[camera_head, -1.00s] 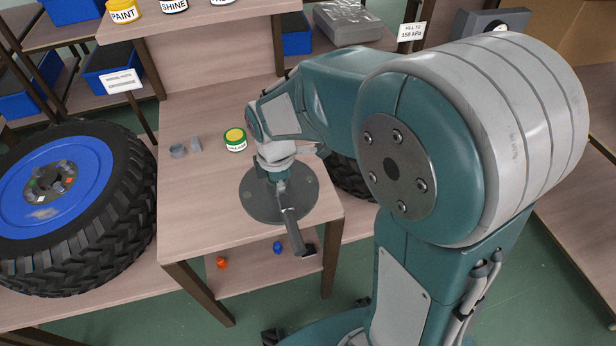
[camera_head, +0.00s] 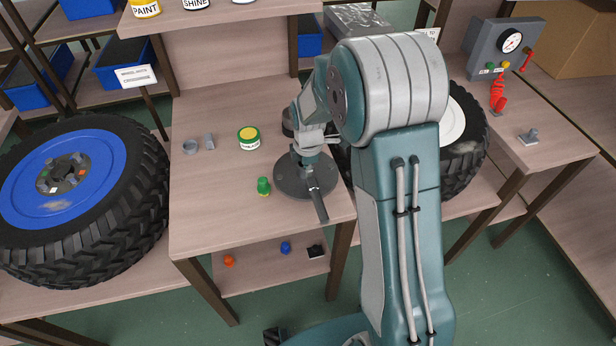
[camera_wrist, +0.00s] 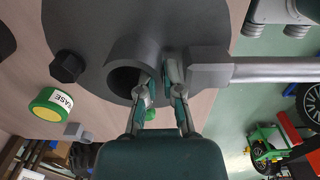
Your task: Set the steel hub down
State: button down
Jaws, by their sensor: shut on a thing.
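The steel hub appears as a dark grey round plate (camera_head: 290,185) near the table's front right corner. In the wrist view the plate (camera_wrist: 90,25) carries a short hollow tube (camera_wrist: 130,58). My gripper (camera_wrist: 160,92) is shut on the tube's near wall, one finger at the bore and one outside. A grey block with a rod (camera_wrist: 270,70) lies beside the tube; its bar (camera_head: 319,205) points past the table's front edge. I cannot tell whether it is joined to the hub. The plate looks flat and at or close above the tabletop; a gap is not visible.
A green piece (camera_head: 263,186) stands just left of the plate. A grease can (camera_head: 249,138), a dark round piece (camera_head: 288,122) and small grey parts (camera_head: 190,146) stand behind. A blue-rimmed wheel (camera_head: 100,165) is at left, a white-rimmed one (camera_head: 470,150) at right. The table's front left is clear.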

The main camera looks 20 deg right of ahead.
aim_at(312, 178)
jog(key=d+f, duration=0.2)
jog(key=f, duration=0.1)
jog(key=shift+w+f, duration=0.15)
jog(key=shift+w, duration=0.05)
jog(key=shift+a, duration=0.5)
jog(key=c, duration=0.8)
grip_release()
jog(key=shift+s+a+f, duration=0.1)
jog(key=shift+a, duration=0.05)
jog(key=shift+d, duration=0.35)
notch_tip(312, 178, up, 12)
jog(key=shift+s+a+r, duration=0.1)
jog(key=shift+s+r, duration=0.05)
jog(key=shift+r, duration=0.05)
jog(key=s+r+m+t, duration=0.2)
jog(key=s+r+m, duration=0.5)
jog(key=s, duration=0.5)
jog(key=s+r+m+t, duration=0.3)
jog(key=s+r+m, duration=0.4)
jog(key=s+m, duration=0.4)
jog(key=shift+s+r, duration=0.2)
jog(key=shift+s, duration=0.8)
